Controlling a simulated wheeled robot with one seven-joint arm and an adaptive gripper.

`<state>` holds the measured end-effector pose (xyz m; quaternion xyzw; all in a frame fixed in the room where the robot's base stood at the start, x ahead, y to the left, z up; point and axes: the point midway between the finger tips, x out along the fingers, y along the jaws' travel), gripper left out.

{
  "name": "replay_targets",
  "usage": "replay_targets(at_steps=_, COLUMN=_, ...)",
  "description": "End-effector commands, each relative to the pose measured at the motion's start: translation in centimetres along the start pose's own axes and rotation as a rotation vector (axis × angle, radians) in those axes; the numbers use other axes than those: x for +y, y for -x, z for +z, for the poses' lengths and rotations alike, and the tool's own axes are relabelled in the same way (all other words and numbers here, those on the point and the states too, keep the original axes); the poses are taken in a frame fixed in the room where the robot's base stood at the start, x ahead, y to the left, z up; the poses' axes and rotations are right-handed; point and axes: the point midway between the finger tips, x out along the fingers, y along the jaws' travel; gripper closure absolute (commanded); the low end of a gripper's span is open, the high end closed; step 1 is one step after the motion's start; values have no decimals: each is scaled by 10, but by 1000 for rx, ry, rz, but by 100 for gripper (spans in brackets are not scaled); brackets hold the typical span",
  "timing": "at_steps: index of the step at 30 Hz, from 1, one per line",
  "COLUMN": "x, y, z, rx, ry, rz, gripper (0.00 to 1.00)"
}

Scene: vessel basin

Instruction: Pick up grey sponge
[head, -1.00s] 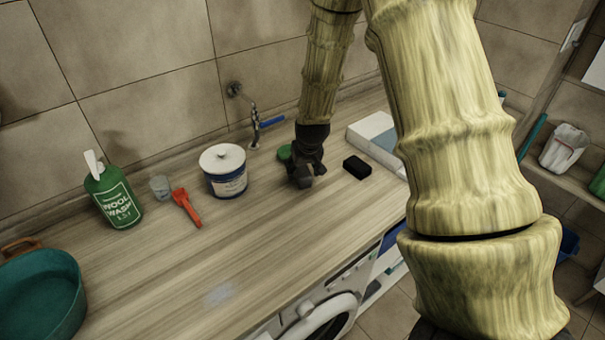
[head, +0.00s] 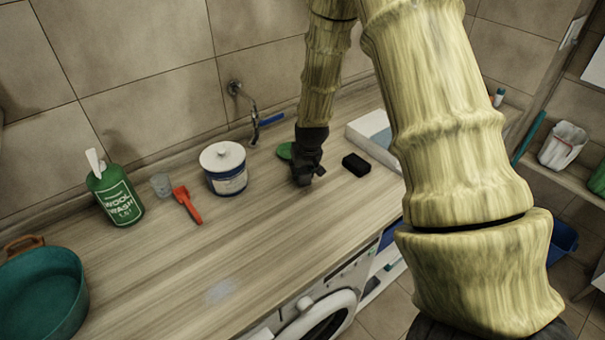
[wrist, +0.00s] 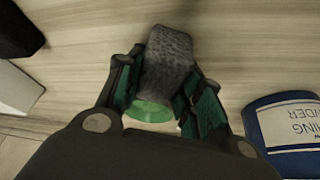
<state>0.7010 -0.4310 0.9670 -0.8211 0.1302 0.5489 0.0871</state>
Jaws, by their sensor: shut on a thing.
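The grey sponge (wrist: 168,52) is a speckled dark grey block in the wrist view. It sits between the two fingers of my gripper (wrist: 164,80), and they are shut on it. Its near end is between the finger pads and its far end sticks out past the fingertips. In the head view my gripper (head: 306,176) is low over the wooden counter, and its dark body hides most of the sponge. I cannot tell whether the sponge still touches the counter.
A green round thing (head: 284,151) lies just behind my gripper. A black block (head: 356,164) is close on the right, with a white-and-blue box (head: 372,131) behind it. The front counter is clear.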

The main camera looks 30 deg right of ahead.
Motion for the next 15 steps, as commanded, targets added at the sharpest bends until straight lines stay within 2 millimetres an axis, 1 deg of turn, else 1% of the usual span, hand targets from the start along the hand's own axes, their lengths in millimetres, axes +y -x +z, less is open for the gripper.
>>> replay_targets(at_steps=8, x=0, y=2, z=-1, rx=1, ry=0, rz=0, gripper=75)
replay_targets(at_steps=15, x=-1, y=18, z=-8, rx=3, ry=1, rz=0, gripper=75)
